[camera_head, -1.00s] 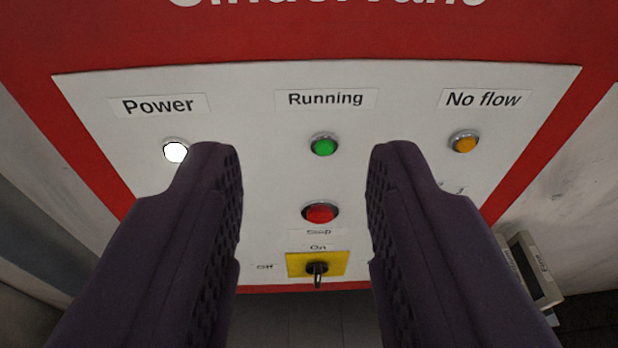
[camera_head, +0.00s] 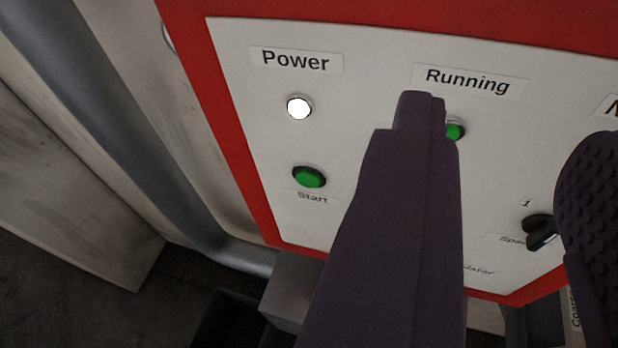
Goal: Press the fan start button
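The green start button (camera_head: 309,177) sits on the white control panel (camera_head: 270,60), left of centre, with a "Start" label under it. It lies below the white lit Power lamp (camera_head: 299,108). My gripper (camera_head: 505,120) is open and empty in front of the panel, its two dark fingers wide apart. Both fingers are to the right of the start button. The left finger partly hides the green Running lamp (camera_head: 455,131) and the panel's middle. The red stop button and the key switch are not visible now.
A black speed knob (camera_head: 540,231) shows between the fingers. A red border (camera_head: 235,150) surrounds the panel. Grey metal casing (camera_head: 120,100) stands to the left, and a grey box (camera_head: 292,290) is below the panel. Dark floor shows at lower left.

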